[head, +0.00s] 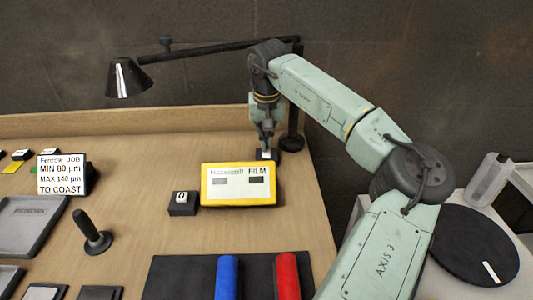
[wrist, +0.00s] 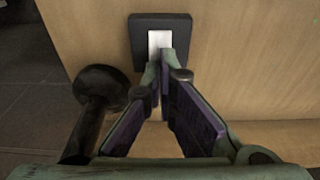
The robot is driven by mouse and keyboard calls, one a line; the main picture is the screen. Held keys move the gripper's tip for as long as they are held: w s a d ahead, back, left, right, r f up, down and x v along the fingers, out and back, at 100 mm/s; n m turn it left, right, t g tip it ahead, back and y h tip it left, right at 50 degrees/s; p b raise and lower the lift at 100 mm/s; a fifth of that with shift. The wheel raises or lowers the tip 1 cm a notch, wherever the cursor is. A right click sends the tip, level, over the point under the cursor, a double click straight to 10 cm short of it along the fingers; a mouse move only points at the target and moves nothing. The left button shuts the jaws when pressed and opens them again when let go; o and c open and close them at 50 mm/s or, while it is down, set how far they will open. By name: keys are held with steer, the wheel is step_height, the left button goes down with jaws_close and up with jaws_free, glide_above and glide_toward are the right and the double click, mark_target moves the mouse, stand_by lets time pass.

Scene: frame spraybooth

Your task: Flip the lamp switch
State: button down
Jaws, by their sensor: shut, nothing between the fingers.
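The lamp (head: 128,80) is black, with a cone shade hanging at the upper left and a long arm running to a post (head: 294,115) behind my gripper. The switch is a black block (wrist: 141,28) with a white rocker (wrist: 158,40) in the wrist view. In the head view, the switch (head: 262,155) is partly hidden at the back of the table. My gripper (wrist: 161,68) is shut and empty, pointing down, with its fingertips at the near end of the rocker. It also shows in the head view (head: 267,146). I cannot tell whether the tips touch the rocker.
A yellow film gauge (head: 238,198) and a small black block marked 0 (head: 183,209) stand in front of the switch. The lamp's round foot (wrist: 101,88) is close left of my fingers in the wrist view. Blue (head: 228,277) and red (head: 288,276) cylinders lie at the front.

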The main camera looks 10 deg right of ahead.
steer(key=shift+f, duration=0.45)
stand_by(0.3)
steer(key=shift+r+p, duration=1.2)
steer(key=shift+r, duration=2.3)
